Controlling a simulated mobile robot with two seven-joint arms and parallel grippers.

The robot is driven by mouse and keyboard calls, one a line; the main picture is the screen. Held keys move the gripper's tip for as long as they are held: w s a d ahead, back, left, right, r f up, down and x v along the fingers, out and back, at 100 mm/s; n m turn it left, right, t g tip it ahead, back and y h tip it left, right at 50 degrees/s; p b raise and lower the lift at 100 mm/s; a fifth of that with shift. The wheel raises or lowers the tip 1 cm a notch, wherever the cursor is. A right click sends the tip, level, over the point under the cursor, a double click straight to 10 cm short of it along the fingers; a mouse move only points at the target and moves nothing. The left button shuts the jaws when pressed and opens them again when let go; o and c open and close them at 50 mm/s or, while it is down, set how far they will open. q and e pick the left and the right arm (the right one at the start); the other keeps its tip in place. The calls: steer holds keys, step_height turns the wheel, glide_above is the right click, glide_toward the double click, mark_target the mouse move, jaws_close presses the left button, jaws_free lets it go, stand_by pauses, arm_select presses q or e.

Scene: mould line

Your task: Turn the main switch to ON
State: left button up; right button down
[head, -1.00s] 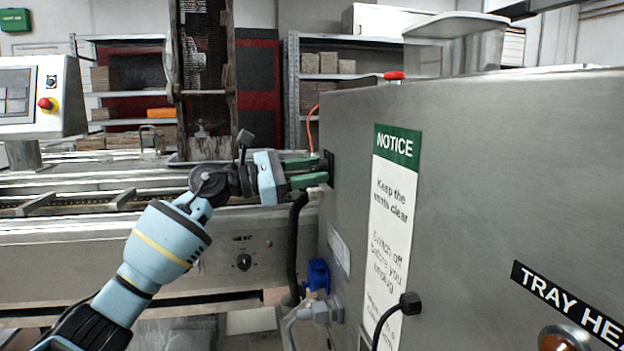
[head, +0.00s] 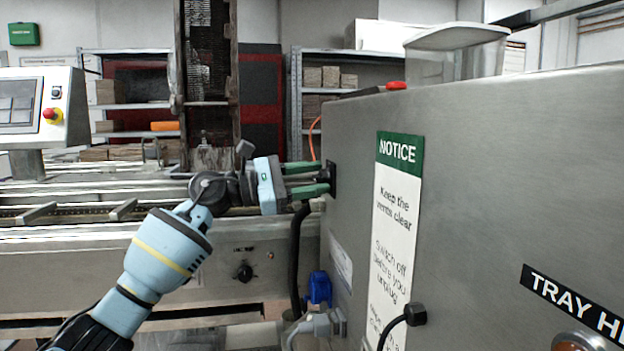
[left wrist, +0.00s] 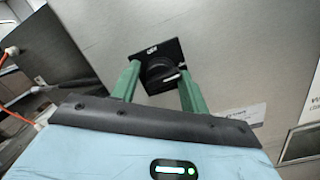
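The main switch is a black rotary knob (left wrist: 161,72) on a black square plate (left wrist: 172,48) on the grey cabinet's side. A pale mark shows on the knob, and the small label above it is too blurred to read. In the head view the switch plate (head: 332,178) is seen edge-on, partly behind the fingertips. My left gripper (head: 324,178) reaches it from the left. Its two green fingers (left wrist: 160,88) are apart, one on each side of the knob, with visible gaps. I cannot tell whether either touches it. My right gripper is not in view.
The grey cabinet (head: 480,190) fills the right, with a notice (head: 394,220) on its front. A black cable (head: 295,255) and a blue connector (head: 319,288) hang below the switch. The conveyor line (head: 90,235) runs behind my left arm. A panel with a red button (head: 52,115) stands far left.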

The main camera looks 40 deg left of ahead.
arm_select(q)
steer(key=shift+o, duration=0.9)
steer(key=shift+a, duration=0.15)
steer(key=shift+f, duration=0.1)
steer(key=shift+s, duration=0.1)
steer(key=r+b+v, duration=0.1)
steer(key=v, duration=0.6)
steer(key=shift+s+a+f+b, duration=0.2)
steer(key=shift+f+b, duration=0.2)
steer(key=shift+f, duration=0.1)
